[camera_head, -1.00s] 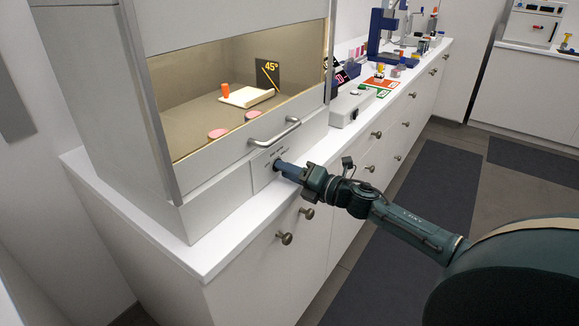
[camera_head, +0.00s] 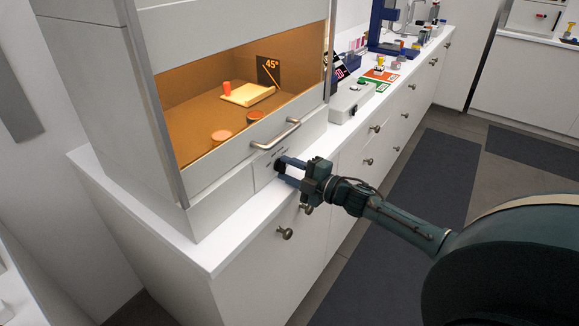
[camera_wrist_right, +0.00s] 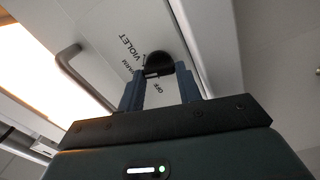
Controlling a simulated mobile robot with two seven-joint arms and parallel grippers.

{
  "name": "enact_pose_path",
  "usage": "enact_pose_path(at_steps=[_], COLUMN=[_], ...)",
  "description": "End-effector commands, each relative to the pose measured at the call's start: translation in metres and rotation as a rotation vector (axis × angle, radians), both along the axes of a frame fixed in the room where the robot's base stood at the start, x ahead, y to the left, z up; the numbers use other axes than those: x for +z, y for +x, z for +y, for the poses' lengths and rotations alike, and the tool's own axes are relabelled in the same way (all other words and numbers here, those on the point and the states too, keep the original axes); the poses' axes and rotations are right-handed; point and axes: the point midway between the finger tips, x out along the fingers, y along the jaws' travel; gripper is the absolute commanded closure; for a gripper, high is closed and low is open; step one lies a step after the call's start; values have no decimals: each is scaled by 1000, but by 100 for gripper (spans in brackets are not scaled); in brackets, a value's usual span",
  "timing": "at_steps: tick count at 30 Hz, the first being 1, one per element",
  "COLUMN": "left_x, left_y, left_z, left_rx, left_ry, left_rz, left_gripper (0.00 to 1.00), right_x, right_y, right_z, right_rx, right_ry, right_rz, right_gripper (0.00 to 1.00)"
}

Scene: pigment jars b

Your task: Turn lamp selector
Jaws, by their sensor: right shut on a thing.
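The lamp selector is a black round knob (camera_head: 279,166) on the pale front panel of the light cabinet (camera_head: 215,196), below its bar handle. In the right wrist view the knob (camera_wrist_right: 158,64) sits by the printed words VIOLET, WARM and OFF; I cannot tell exactly where its pointer aims. My right gripper (camera_head: 283,168) is shut on the knob, with one blue finger on each side; the fingers also show in the wrist view (camera_wrist_right: 160,78). The cabinet's inside glows warm orange. My left gripper is not in view.
The metal bar handle (camera_head: 276,134) sticks out just above the knob. Drawer knobs (camera_head: 285,233) project below the white counter edge. A grey box (camera_head: 351,103) stands on the counter to the right. The dark floor mat (camera_head: 430,175) is clear.

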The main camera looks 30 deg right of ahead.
Motion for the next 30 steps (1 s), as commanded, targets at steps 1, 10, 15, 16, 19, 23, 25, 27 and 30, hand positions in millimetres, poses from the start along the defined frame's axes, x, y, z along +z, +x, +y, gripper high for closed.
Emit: enact_pose_path(at_steps=[1, 10, 15, 16, 19, 23, 25, 27, 30], left_x=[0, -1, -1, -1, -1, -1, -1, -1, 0], left_y=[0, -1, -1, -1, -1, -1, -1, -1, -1], left_z=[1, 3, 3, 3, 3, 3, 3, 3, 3], left_rx=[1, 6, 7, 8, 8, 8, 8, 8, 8], left_ry=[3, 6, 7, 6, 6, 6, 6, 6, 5], left_rz=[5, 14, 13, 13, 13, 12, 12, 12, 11], left_gripper=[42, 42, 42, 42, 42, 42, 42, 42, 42], right_x=[1, 0, 0, 0, 0, 0, 0, 0, 0], right_y=[0, 0, 0, 0, 0, 0, 0, 0, 0], right_z=[0, -1, 0, 0, 0, 0, 0, 0, 0], right_rx=[-1, -1, -1, -1, -1, -1, -1, -1, -1], right_ry=[18, 72, 76, 76, 76, 75, 75, 75, 75], right_rz=[8, 30, 32, 32, 32, 31, 31, 31, 31], right_gripper=[88, 88, 88, 88, 88, 63, 57, 52, 44])
